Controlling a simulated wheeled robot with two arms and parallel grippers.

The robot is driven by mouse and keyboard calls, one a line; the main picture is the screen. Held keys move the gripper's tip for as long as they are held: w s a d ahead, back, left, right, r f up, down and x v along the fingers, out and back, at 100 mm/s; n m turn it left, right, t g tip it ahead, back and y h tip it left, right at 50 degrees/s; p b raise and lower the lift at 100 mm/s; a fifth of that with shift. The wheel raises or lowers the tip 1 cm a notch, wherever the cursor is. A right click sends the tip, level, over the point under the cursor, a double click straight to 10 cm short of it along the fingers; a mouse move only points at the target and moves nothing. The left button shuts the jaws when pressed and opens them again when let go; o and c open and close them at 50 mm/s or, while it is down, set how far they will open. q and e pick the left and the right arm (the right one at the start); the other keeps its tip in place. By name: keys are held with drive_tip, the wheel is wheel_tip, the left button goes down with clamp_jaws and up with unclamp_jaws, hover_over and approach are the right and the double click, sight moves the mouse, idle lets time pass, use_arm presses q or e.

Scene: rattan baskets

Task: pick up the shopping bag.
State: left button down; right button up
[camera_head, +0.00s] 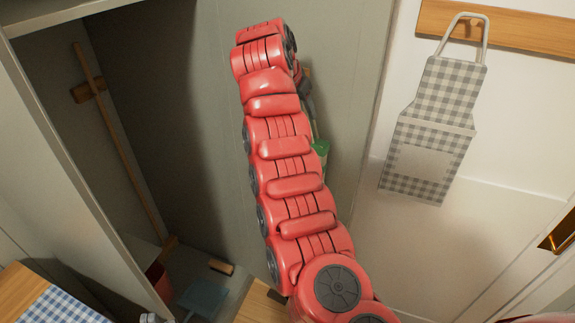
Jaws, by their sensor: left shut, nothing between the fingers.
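I cannot make out a shopping bag in the head view. A grey-and-white checked cloth item with a pocket and neck loop, which looks like an apron (431,128), hangs on the right wall. My red segmented arm rises through the middle of the view and hides what is behind it. Dark grey parts at its far end, which seem to be my left gripper (307,100), show partly behind the arm, left of the apron and apart from it. The gripper is shut and empty; its fingertips are mostly hidden. My right gripper is not in view.
A wooden hook rail (520,31) holds the apron. An open cupboard on the left contains a long wooden handle (125,150) and a blue dustpan-like item (203,298). A small green thing (321,148) shows beside my arm. A blue checked cloth (58,308) lies at lower left.

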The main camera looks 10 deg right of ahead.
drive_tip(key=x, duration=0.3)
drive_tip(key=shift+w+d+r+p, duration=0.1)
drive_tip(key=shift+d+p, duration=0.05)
drive_tip(key=shift+p, duration=0.2)
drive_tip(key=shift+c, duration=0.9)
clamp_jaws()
